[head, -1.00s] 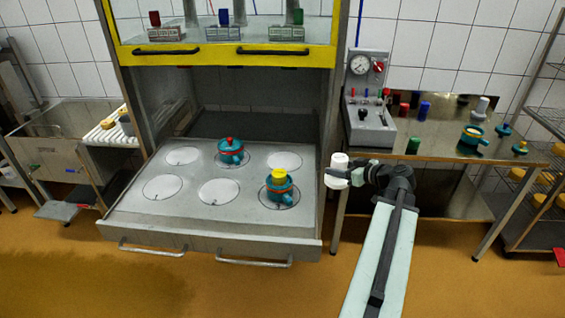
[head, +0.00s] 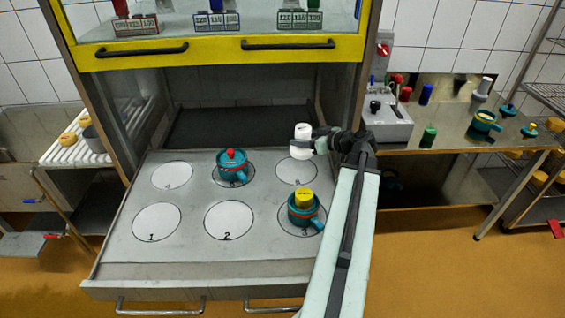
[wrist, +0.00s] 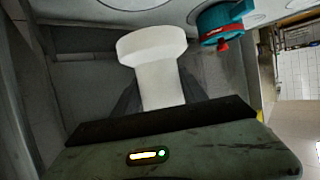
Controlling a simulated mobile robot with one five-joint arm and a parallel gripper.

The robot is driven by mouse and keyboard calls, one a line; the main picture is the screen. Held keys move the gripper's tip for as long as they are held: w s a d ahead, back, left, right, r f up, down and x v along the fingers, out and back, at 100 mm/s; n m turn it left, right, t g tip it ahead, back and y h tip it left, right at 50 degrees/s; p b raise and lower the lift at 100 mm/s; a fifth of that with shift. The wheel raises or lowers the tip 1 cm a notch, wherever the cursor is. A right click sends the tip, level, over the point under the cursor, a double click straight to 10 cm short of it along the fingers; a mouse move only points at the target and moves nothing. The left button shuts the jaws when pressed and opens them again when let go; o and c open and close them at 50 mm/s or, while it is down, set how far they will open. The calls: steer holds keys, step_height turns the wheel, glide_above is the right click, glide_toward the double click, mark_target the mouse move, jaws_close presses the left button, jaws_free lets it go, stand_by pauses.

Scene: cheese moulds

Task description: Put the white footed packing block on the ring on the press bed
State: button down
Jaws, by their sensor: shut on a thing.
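My gripper (head: 316,143) is shut on the white footed packing block (head: 302,150), held above the back right of the grey press bed (head: 130,245). In the wrist view the block (wrist: 155,60) sits between the dark fingers, its wider end away from the gripper. The bed has several numbered circles; the back right circle (head: 296,172) is partly hidden behind the block and gripper. A teal mould with a yellow top (head: 304,210) stands on the front right circle. A teal mould with a red knob (head: 234,170) stands on the back middle circle.
The front left circle (head: 155,224), front middle circle (head: 228,220) and back left circle (head: 172,175) are bare. A yellow-edged cabinet (head: 215,55) hangs over the bed's back. A steel table (head: 455,140) with coloured pieces stands at right.

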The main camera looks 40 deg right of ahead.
steer(key=shift+w+a+r+n+y, duration=0.15)
steer(key=shift+w+n+y, duration=0.1)
steer(key=shift+w, duration=0.35)
steer(key=shift+w+a+r+n+y, duration=0.15)
steer(key=shift+w+y, duration=0.1)
steer(key=shift+w, duration=0.35)
steer(key=shift+s+f+b, duration=0.15)
steer(key=shift+f+b, duration=0.2)
steer(key=shift+f, duration=0.2)
step_height(320, 180, down, 10)
steer(key=b, duration=0.9)
steer(key=shift+r, duration=0.5)
steer(key=shift+f, duration=0.2)
steer(key=c, duration=0.6)
jaws_free()
steer(key=shift+s, duration=0.1)
steer(key=shift+r, duration=0.1)
